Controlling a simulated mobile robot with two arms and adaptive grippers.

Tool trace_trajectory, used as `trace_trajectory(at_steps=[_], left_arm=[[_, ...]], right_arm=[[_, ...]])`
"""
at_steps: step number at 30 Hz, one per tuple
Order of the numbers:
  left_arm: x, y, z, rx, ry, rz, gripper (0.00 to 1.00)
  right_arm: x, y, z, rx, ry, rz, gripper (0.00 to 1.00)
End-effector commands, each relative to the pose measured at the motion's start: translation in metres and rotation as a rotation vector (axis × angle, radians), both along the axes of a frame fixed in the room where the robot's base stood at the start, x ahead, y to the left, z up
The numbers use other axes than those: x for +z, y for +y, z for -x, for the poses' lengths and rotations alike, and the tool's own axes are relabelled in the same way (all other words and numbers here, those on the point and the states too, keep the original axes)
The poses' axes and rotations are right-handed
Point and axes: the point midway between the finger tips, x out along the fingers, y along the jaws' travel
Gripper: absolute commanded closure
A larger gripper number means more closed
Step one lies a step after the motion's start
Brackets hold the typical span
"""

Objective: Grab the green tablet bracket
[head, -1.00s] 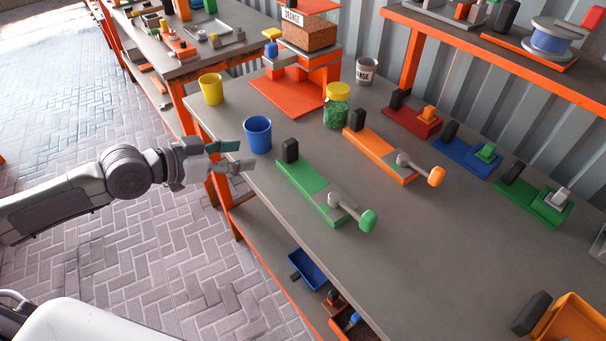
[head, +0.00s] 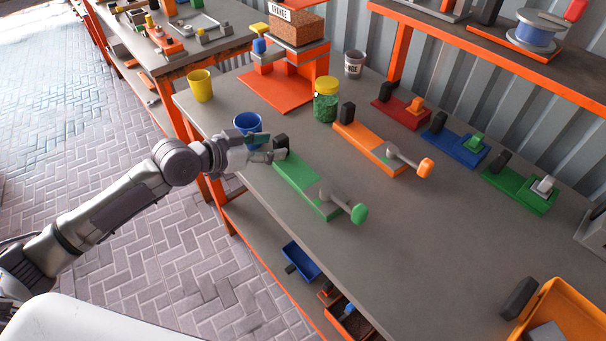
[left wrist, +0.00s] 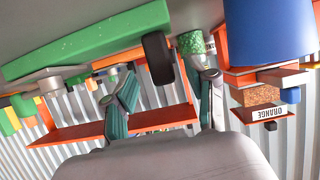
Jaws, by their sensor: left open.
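A long green bracket (head: 299,180) lies near the table's left edge. It has a black block (head: 281,142) at its far end and a grey lever with a green knob (head: 359,213) at its near end. My left gripper (head: 270,146) is open and empty at the black block end. In the left wrist view the picture is upside down; the black block (left wrist: 158,58) shows between the open fingers (left wrist: 168,88), with the green base (left wrist: 90,40) beside it. Contact cannot be told. A second green bracket (head: 518,190) lies at the right. My right gripper is not in view.
A blue cup (head: 248,122) stands close behind my left gripper, partly covered by it. An orange bracket (head: 366,148) and a green-filled jar (head: 326,103) are nearby. An orange bin (head: 556,312) stands at the near right. The table's near middle is clear.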

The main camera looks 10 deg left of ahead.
Motion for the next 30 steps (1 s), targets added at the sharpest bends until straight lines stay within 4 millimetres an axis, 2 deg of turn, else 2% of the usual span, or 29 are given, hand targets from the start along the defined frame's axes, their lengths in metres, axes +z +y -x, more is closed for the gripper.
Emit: trace_trajectory(at_steps=[6, 15, 17, 25, 26, 30], left_arm=[[-0.011, -0.017, -0.023, 0.001, 0.0, 0.003, 0.44], [-0.016, -0.02, -0.027, 0.0, 0.0, 0.0, 0.44], [-0.015, -0.02, -0.027, 0.0, 0.0, 0.0, 0.52], [-0.015, -0.02, -0.027, 0.0, 0.0, 0.0, 0.97], [-0.015, -0.02, -0.027, 0.0, 0.0, 0.0, 1.0], [-0.015, -0.02, -0.027, 0.0, 0.0, 0.0, 1.0]], right_arm=[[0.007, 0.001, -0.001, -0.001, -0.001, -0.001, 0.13], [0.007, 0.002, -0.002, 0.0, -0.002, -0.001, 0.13], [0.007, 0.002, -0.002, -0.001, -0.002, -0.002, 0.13], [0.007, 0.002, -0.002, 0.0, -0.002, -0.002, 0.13], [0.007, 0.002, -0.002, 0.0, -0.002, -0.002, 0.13], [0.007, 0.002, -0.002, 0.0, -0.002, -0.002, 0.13]])
